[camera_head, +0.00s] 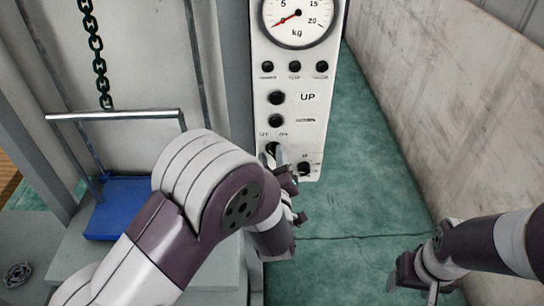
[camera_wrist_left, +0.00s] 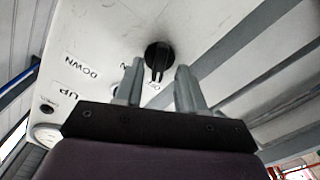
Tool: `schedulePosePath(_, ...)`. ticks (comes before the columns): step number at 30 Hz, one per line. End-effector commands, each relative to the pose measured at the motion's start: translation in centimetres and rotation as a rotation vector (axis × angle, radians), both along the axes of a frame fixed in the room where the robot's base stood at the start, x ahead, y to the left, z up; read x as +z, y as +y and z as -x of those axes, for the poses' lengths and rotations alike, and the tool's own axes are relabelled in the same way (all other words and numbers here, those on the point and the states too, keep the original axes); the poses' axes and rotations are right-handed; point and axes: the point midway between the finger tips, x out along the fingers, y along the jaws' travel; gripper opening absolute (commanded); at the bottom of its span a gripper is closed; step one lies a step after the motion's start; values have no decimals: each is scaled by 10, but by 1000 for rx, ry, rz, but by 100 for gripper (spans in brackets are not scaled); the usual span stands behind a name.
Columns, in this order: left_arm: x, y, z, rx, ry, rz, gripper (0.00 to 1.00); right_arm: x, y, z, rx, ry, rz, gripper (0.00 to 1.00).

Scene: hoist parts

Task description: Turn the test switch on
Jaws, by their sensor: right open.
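The test switch, a black rotary knob (camera_head: 272,149), sits low on the white control panel (camera_head: 312,130) under small "OFF" and "ON" labels. In the left wrist view I take the black knob (camera_wrist_left: 157,52) to be this switch; its grip bar points down the picture, towards a label partly hidden by my fingers. My left gripper (camera_head: 287,172) is at the panel's lower end; in the left wrist view its two fingers (camera_wrist_left: 160,72) are apart, one on each side of the knob's bar. Contact cannot be told. My right gripper (camera_head: 424,284) is open and empty, low at the right.
A dial gauge (camera_head: 298,20), several black buttons (camera_head: 277,98) and another dark knob (camera_head: 304,168) share the panel. A chain (camera_head: 96,50) and a blue block (camera_head: 118,208) under a metal rail are at the left. A pale wall (camera_head: 450,110) stands right; green floor between is clear.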

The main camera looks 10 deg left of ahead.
Motion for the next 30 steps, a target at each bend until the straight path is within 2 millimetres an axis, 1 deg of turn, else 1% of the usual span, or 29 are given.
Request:
schedulePosePath(7, 0, 0, -2, -1, 1, 0, 39, 0, 0, 0, 0, 0, 0, 62)
schedulePosePath(8, 0, 0, -2, -1, 1, 0, 36, 0, 0, 0, 0, 0, 0, 62)
schedulePosePath(9, 0, 0, -2, -1, 1, 0, 23, 0, 0, 0, 0, 0, 0, 62)
schedulePosePath(11, 0, 0, -1, -1, 1, 0, 4, 0, 0, 0, 0, 0, 0, 62)
schedulePosePath(12, 0, 0, -1, -1, 1, 0, 0, 0, 0, 0, 0, 0, 0, 62)
schedulePosePath(23, 0, 0, -1, 0, 11, -34, 0, 1, 0, 0, 0, 0, 0, 62)
schedulePosePath(30, 1, -1, -1, 0, 50, -169, 0, 6, 0, 0, 0, 0, 0, 62)
